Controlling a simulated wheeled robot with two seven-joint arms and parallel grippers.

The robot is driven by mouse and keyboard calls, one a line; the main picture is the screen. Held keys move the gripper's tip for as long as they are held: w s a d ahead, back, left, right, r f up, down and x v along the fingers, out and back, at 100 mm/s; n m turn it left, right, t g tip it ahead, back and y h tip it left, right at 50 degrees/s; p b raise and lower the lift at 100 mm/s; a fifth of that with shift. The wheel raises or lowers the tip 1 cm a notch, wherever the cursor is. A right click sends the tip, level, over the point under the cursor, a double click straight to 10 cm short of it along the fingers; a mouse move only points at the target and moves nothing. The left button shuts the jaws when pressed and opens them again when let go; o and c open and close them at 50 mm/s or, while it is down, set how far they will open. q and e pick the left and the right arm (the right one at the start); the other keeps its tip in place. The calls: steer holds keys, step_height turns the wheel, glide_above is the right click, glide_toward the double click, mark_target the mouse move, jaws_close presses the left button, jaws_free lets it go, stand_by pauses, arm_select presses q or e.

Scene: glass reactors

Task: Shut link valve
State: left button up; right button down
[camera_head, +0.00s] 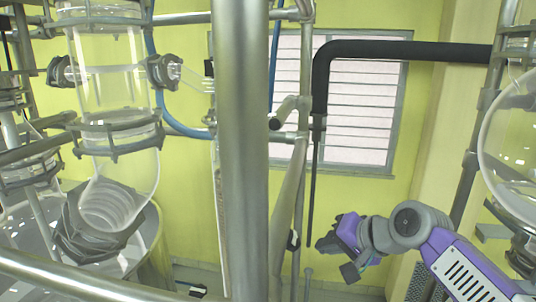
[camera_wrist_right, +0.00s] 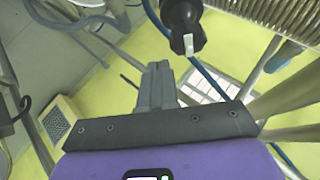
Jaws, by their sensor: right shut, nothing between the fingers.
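My right gripper (camera_head: 328,243) is at the lower right of the head view, on a purple and grey arm. In the right wrist view its two grey fingers (camera_wrist_right: 157,72) are together, with nothing between them. A black fitting with a small pale tab (camera_wrist_right: 182,25) is just beyond and to the right of the fingertips in that view, apart from them in the picture. I cannot tell for sure whether it is the link valve. No valve handle is clearly identifiable in the head view. My left gripper is not in view.
A thick metal post (camera_head: 242,150) stands mid-view. A glass reactor vessel (camera_head: 108,75) is at left, and another glass vessel (camera_head: 512,150) at right. A black bent pipe (camera_head: 400,50) hangs above my right gripper. A blue hose (camera_wrist_right: 215,80) runs near the fingers.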

mark_target(291, 243)
arm_select(q)
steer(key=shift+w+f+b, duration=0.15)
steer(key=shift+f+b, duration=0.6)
steer(key=shift+b, duration=0.05)
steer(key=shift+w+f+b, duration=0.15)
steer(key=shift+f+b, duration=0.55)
steer(key=shift+b, duration=0.05)
arm_select(e)
steer(key=shift+s+a+f, duration=0.15)
steer(key=shift+a+f, duration=0.15)
steer(key=shift+a, duration=0.55)
steer(key=shift+s+a+f, duration=0.1)
steer(key=shift+a+f, duration=0.15)
steer(key=shift+a, duration=0.65)
steer(key=shift+s+a+f, duration=0.15)
steer(key=shift+a+f, duration=0.15)
steer(key=shift+a, duration=0.55)
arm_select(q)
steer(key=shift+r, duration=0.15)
arm_select(e)
steer(key=shift+w+r, duration=0.1)
steer(key=shift+r, duration=0.05)
